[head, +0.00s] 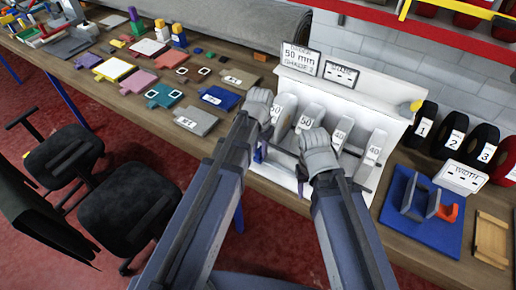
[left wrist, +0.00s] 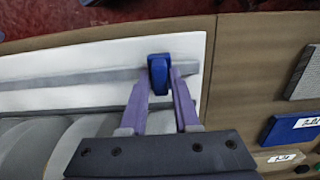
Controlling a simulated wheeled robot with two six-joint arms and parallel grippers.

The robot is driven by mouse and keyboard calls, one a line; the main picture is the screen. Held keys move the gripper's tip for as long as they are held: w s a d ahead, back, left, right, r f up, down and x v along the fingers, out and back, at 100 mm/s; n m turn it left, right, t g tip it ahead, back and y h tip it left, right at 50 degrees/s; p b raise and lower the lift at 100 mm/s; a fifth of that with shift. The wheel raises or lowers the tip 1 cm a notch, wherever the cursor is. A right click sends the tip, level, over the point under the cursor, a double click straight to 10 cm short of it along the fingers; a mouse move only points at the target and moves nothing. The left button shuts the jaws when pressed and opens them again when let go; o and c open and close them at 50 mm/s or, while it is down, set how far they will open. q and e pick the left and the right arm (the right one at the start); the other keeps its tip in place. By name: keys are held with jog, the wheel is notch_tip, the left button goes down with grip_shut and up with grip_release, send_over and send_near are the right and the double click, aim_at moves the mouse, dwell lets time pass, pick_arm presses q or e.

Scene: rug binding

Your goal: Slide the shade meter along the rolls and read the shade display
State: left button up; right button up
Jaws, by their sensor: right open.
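The shade meter (left wrist: 158,73) is a small blue block on a grey rail (left wrist: 70,82) along the front of the white roll rack. In the head view the meter (head: 260,152) is near the rail's left end. My left gripper (left wrist: 161,78) has its purple fingers on both sides of the meter and looks shut on it. The rolls, such as the one labelled 50 (head: 308,117), stand in a row in the rack. The shade display (head: 341,73) on top shows only dashes. My right gripper (head: 302,180) is open at the rack's front, its fingers mostly hidden by my arm.
A gauge sign (head: 300,58) reading 50 mm stands beside the display. Numbered black rolls (head: 451,135) and a blue tray (head: 420,228) lie to the right. Coloured samples (head: 196,120) cover the table left of the rack. A black chair (head: 130,205) stands in front.

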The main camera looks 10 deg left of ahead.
aim_at(259, 150)
pick_arm(q)
jog(key=o, duration=0.3)
jog(key=shift+r, duration=0.1)
pick_arm(e)
jog(key=shift+r, duration=0.1)
pick_arm(q)
notch_tip(259, 150, up, 8)
jog(key=p, duration=0.8)
jog(key=shift+f, duration=0.2)
pick_arm(e)
notch_tip(259, 150, up, 8)
jog(key=shift+f, duration=0.2)
pick_arm(q)
jog(key=s+d+f+b, duration=0.2)
jog(key=s, duration=0.4)
jog(key=s+d+f+y+b, duration=0.1)
jog(key=s+d+f+b, duration=0.1)
jog(key=s, duration=0.4)
jog(key=shift+s+d, duration=0.35)
jog(key=shift+d, duration=0.5)
pick_arm(e)
notch_tip(259, 150, down, 4)
jog(key=shift+f, duration=0.15)
pick_arm(q)
jog(key=shift+f, duration=0.1)
